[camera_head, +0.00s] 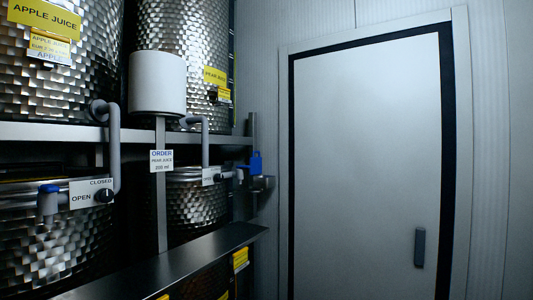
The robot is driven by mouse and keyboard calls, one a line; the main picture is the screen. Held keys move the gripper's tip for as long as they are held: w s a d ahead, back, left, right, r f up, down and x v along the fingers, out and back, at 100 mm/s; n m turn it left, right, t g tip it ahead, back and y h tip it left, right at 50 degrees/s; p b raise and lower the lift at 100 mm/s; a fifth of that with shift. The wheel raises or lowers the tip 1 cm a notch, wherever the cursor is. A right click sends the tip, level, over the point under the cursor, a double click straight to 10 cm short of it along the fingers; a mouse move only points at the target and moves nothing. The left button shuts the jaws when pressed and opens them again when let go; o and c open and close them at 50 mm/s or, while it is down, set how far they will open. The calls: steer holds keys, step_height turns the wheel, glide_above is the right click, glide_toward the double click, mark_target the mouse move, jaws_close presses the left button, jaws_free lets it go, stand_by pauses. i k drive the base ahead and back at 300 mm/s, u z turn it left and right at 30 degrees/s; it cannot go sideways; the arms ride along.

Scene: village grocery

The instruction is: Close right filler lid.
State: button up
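The right filler (240,176) is a small grey spout in front of the right lower steel tank. A blue part (256,162), which looks like its lid, stands raised beside it at the right. I cannot tell from here how the two are joined. The left filler (47,203) is a grey spout at the far left, with a blue part (49,188) lying flat on top. My gripper is not in view.
Dimpled steel tanks (185,65) stand behind a metal rail (60,132). A dark shelf (165,265) runs below the fillers. Valve knobs (104,195) and grey pipes (115,150) stick out. A white door (365,170) is at right.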

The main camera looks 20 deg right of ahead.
mark_target(255, 162)
steer(key=z, duration=1)
steer(key=i, duration=1.15)
steer(key=z, duration=0.15)
